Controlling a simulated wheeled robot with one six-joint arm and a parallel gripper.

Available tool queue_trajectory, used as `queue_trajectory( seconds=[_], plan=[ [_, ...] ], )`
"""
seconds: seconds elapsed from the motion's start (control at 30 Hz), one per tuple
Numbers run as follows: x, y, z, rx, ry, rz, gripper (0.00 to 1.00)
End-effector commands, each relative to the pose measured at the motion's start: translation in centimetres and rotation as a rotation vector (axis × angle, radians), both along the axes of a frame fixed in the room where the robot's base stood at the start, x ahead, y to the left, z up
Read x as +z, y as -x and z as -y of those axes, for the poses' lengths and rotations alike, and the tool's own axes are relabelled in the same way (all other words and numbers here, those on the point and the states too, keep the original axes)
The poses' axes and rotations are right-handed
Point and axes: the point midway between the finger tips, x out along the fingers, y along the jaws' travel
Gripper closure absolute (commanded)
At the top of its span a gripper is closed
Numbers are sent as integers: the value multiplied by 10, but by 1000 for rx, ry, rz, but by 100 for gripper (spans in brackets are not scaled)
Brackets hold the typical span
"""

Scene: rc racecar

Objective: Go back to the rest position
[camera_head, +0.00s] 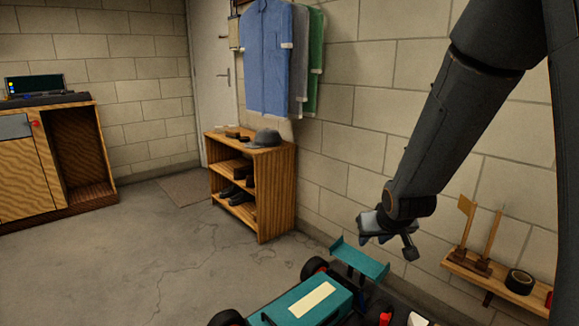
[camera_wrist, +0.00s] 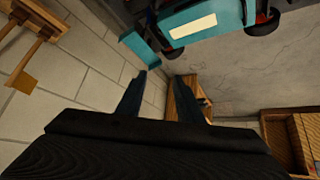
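My gripper (camera_wrist: 160,97) shows at the lower middle of the wrist view, its two dark fingers apart with nothing between them. In the head view my gripper (camera_head: 388,230) hangs at the end of my dark arm, right of centre, above and right of a teal racecar. The racecar (camera_head: 290,297) is at the bottom of the head view, with a white panel on top and a teal rear wing (camera_head: 359,258). It also shows at the top of the wrist view (camera_wrist: 228,14). The gripper appears apart from the car.
A wooden shelf (camera_head: 277,198) with a cap and shoes stands against the block wall, below hanging coats (camera_head: 268,60). A small wall shelf (camera_head: 483,275) with tools and black tape is at right. A wooden cabinet (camera_head: 25,180) stands at left. The concrete floor (camera_head: 140,250) between is clear.

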Motion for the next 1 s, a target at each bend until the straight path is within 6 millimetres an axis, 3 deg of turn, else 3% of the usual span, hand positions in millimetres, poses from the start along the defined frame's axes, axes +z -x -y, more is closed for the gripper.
queue_trajectory(
  seconds=[0.03,0.1,0.2,0.3,0.5,0.83,1.0],
  plan=[
    [10,22,-29,39,-1,-51,67],
    [16,57,-61,81,-2,-137,67],
    [26,111,-99,142,-1,-256,67],
    [33,158,-122,188,4,-353,67],
    [43,226,-146,260,17,-487,67],
    [58,311,-164,353,44,-646,67],
    [71,310,-154,321,38,-652,67]
  ],
)
